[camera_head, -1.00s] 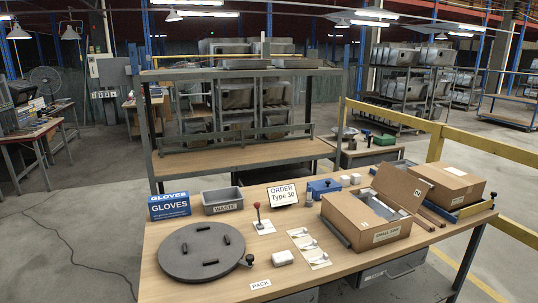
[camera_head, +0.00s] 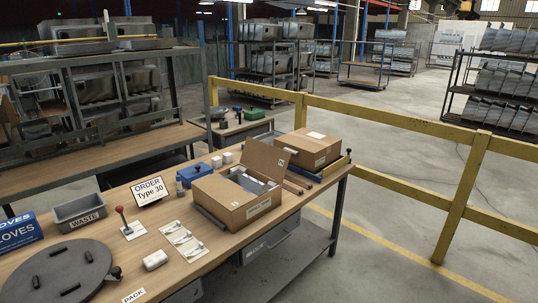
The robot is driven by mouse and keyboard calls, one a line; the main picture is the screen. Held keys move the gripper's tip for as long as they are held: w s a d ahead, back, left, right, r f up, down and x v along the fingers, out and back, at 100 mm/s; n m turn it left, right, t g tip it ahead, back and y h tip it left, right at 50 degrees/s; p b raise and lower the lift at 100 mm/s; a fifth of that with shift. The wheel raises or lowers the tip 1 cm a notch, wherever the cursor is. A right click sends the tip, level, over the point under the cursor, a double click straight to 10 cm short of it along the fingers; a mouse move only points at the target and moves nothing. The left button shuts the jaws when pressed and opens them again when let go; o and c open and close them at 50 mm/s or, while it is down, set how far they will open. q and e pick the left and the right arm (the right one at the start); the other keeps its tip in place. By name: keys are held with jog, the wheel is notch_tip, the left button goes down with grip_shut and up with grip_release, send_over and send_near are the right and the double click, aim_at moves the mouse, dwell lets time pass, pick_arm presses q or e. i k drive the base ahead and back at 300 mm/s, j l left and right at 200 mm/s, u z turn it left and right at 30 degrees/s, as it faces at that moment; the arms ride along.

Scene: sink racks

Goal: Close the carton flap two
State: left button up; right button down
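The open carton (camera_head: 237,206) stands on the workbench in the middle of the head view. One brown flap (camera_head: 267,160) stands up at its back right side, leaning a little outward. Grey and white contents (camera_head: 252,183) show inside the carton. A dark strip (camera_head: 213,219) runs along its left side; I cannot tell whether it is a folded flap edge or a separate bar. I cannot tell which flap is number two. Neither of my grippers is in view.
A closed carton (camera_head: 309,148) stands behind the open one. A blue box (camera_head: 196,175), an order sign (camera_head: 150,191), a waste bin (camera_head: 80,211), a red-knobbed lever (camera_head: 126,224), packets (camera_head: 183,240) and a dark round plate (camera_head: 58,272) occupy the bench. A yellow rail (camera_head: 393,118) runs behind.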

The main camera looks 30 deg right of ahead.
aim_at(271, 161)
jog(key=i+l+u, duration=0.3)
jog(key=l, duration=1)
jog(key=l+u, duration=0.25)
jog(key=l, duration=1.05)
